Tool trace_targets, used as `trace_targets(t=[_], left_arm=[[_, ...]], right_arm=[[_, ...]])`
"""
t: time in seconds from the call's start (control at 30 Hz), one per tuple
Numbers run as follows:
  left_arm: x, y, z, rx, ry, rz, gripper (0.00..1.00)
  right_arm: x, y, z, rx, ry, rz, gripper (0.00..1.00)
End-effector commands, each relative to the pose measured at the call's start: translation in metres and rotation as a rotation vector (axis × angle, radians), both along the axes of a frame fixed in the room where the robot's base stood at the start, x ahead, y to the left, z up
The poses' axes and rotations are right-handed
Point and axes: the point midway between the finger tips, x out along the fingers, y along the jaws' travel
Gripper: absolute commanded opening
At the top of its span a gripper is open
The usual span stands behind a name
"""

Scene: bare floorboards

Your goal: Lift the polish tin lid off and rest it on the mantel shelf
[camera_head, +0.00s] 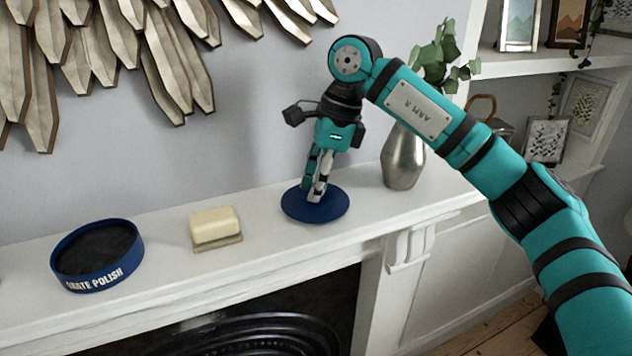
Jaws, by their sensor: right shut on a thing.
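The polish tin (97,258) stands open at the left of the mantel shelf (160,290), dark inside, with white lettering on its blue side. The round blue polish tin lid (315,208) is at the shelf's right part, lying flat. My right gripper (317,196) points down over the lid and is shut on it near its middle. The lid looks to be on or just above the shelf; I cannot tell whether it touches. My left gripper is not in view.
A cream block on a small tan base (215,228) sits between tin and lid. A silver vase (403,160) with green leaves stands close to the right of the lid. A feather-like wall decoration (75,60) hangs above. The shelf between block and lid is clear.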

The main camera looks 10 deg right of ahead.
Motion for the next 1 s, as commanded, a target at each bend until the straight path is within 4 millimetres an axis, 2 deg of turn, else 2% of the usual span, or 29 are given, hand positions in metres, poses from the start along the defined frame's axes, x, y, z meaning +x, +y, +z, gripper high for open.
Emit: trace_targets(t=[0.33, 0.37, 0.57, 0.87, 1.0], left_arm=[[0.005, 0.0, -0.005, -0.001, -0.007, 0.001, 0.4], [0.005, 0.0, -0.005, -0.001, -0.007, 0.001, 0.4], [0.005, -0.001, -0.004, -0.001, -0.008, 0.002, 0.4], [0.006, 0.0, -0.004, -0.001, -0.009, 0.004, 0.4], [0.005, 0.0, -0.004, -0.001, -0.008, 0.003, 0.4]], right_arm=[[0.0, 0.0, -0.008, 0.0, 0.0, 0.0, 0.0], [0.0, 0.0, -0.008, 0.0, 0.0, 0.0, 0.22], [0.0, 0.0, -0.007, 0.0, 0.0, 0.0, 0.48], [0.0, -0.001, -0.005, 0.0, -0.001, 0.0, 0.48], [0.0, -0.004, 0.009, 0.001, -0.003, -0.002, 0.48]])
